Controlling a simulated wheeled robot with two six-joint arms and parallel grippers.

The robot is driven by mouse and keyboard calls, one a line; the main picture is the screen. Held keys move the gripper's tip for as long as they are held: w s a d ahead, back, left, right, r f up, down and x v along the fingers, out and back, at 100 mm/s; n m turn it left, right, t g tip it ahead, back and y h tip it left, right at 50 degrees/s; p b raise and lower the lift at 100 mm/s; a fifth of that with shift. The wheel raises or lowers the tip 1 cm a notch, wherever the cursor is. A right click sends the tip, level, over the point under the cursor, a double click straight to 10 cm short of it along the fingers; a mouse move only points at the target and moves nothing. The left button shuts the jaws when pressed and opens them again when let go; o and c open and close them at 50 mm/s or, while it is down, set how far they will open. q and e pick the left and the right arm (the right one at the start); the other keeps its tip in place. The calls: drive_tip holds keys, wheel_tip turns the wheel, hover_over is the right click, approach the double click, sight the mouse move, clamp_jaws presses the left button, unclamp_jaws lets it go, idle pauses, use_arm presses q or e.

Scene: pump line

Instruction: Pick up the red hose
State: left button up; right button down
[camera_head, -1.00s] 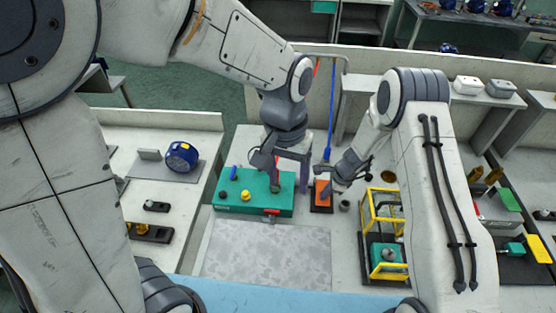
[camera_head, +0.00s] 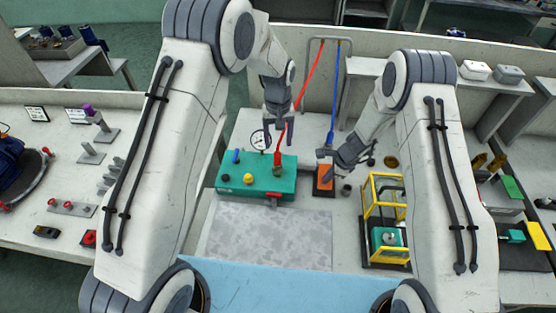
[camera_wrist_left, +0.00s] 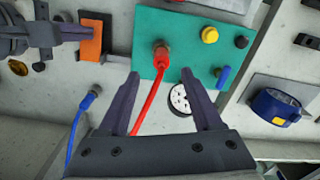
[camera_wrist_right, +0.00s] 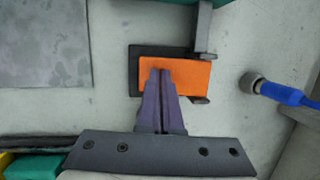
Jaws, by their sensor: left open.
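The red hose (camera_head: 309,75) hangs from a grey rack and runs down to the green box (camera_head: 235,194). In the left wrist view its red end (camera_wrist_left: 160,78) meets a metal fitting on the green box (camera_wrist_left: 190,28). My left gripper (camera_head: 280,146) is open above the box. In its wrist view the hose runs between the open fingers (camera_wrist_left: 158,80), nearer one finger, and I see no grip on it. My right gripper (camera_wrist_right: 160,72) is shut over an orange block (camera_wrist_right: 190,78) on a black base; whether it touches the block is unclear.
A blue hose (camera_head: 334,100) hangs right of the red one; its end shows in the left wrist view (camera_wrist_left: 88,98). A pressure gauge (camera_head: 259,140) stands behind the box. A yellow frame (camera_head: 370,205) is at right. The grey mat (camera_head: 270,235) in front is clear.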

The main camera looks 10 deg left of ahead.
sight(277, 152)
use_arm(q)
wheel_tip(277, 152, down, 7)
drive_tip(key=shift+a+r, duration=0.1)
idle(0.3)
clamp_jaws()
